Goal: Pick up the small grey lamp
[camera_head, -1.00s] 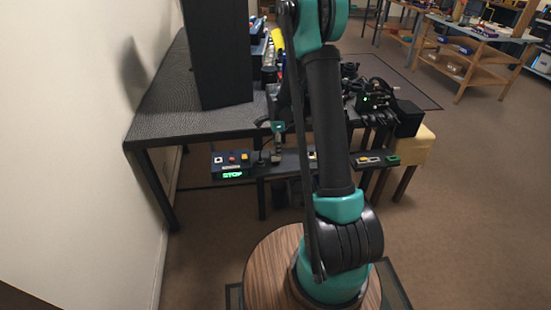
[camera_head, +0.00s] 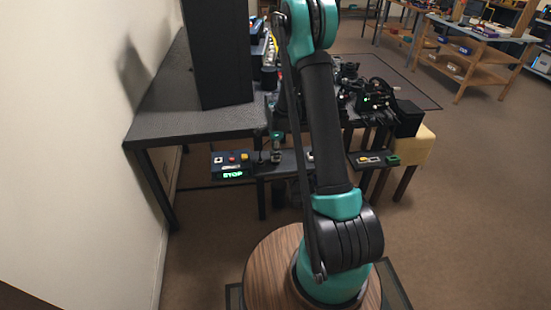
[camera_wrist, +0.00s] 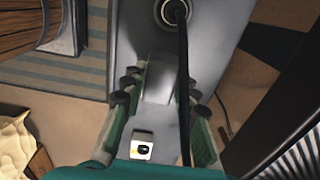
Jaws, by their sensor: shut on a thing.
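In the head view my gripper is small and partly hidden behind my arm, above the low dark shelf (camera_head: 292,160).
A box with a lit green STOP sign (camera_head: 232,174) and buttons is left on the shelf. A tall black panel (camera_head: 216,55) stands on the dark table (camera_head: 165,120). Open floor lies right.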

